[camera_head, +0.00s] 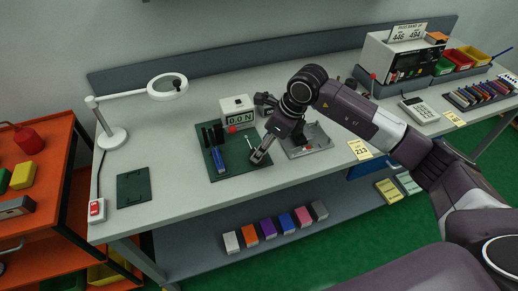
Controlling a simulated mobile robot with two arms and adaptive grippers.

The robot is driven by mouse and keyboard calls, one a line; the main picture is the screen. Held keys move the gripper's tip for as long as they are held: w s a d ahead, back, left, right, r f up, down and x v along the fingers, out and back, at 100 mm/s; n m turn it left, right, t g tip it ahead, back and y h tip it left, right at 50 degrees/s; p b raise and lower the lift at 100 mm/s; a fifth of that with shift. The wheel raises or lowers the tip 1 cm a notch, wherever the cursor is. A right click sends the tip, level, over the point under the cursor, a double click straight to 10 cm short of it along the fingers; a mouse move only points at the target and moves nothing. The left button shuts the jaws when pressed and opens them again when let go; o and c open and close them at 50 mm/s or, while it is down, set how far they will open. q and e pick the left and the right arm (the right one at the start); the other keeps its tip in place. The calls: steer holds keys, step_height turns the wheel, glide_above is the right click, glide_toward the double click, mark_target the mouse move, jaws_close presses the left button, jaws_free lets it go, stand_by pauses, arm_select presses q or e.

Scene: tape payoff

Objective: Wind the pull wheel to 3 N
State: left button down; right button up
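A white force readout (238,112) stands on the bench behind the green mat and its display reads 0.0 N. A small red part (232,129) sits at its front. A grey tray-like fixture (318,146) with small parts is right of my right gripper, partly hidden by my arm. I cannot clearly pick out the pull wheel; it may be hidden or too small. My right gripper (259,157) points down at the right edge of the green mat (222,172). Its fingers are too small to show whether they are open or shut. My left gripper is out of view.
A blue-handled tool (219,158) and a thin light tool (250,142) lie on the mat. A magnifier lamp (168,88) and dark plate (133,187) are left. A white instrument (395,62), keypad (419,110) and bins (473,56) are right. The front-left bench is mostly clear.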

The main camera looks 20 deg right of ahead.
steer(key=shift+p+x, duration=0.3)
steer(key=shift+x, duration=1.55)
steer(key=c, duration=1.2)
steer(key=shift+o, duration=0.2)
steer(key=shift+m, duration=0.4)
steer(key=m+b, duration=0.1)
steer(key=m+t+h+b, duration=0.1)
steer(key=m, duration=0.1)
steer(key=shift+a+f+m+b, duration=0.2)
steer(key=shift+m+b, duration=0.1)
steer(key=shift+b, duration=0.1)
steer(key=m+h+b, duration=0.1)
steer(key=m, duration=0.1)
steer(key=m+b, duration=0.2)
steer(key=shift+a+r+t+h, duration=0.1)
steer(key=shift+t+h, duration=0.2)
steer(key=shift+h, duration=0.1)
steer(key=shift+r+m+h+b, duration=0.1)
steer(key=shift+m+h+b, duration=0.35)
steer(key=shift+m, duration=0.45)
